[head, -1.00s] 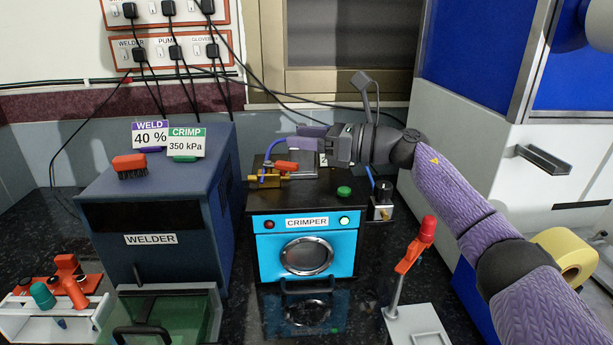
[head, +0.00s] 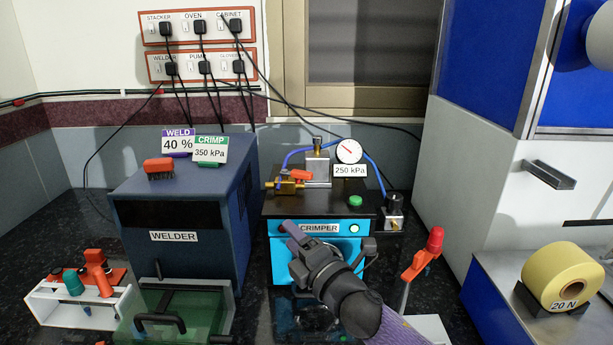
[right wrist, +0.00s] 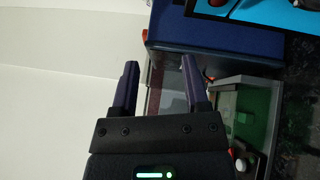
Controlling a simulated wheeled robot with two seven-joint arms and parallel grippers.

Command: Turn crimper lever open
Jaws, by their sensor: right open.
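The crimper (head: 318,250) is a black-topped box with a light blue front, its round window hidden behind my right arm. On the back left of its top is a brass valve (head: 284,185) with an orange lever (head: 301,175). The lever lies roughly level, pointing right. My right gripper (head: 291,230) is open and empty in front of the crimper's front panel, below and apart from the lever. In the right wrist view its two dark purple fingers (right wrist: 158,66) stand apart with nothing between them. My left gripper is not in view.
A gauge (head: 348,150) with a 250 kPa label stands behind the lever, with blue hose around it. A green button (head: 355,200) is on the crimper top. The welder (head: 180,220) is at left. A red-handled stand (head: 421,257) and a yellow roll (head: 561,273) are at right.

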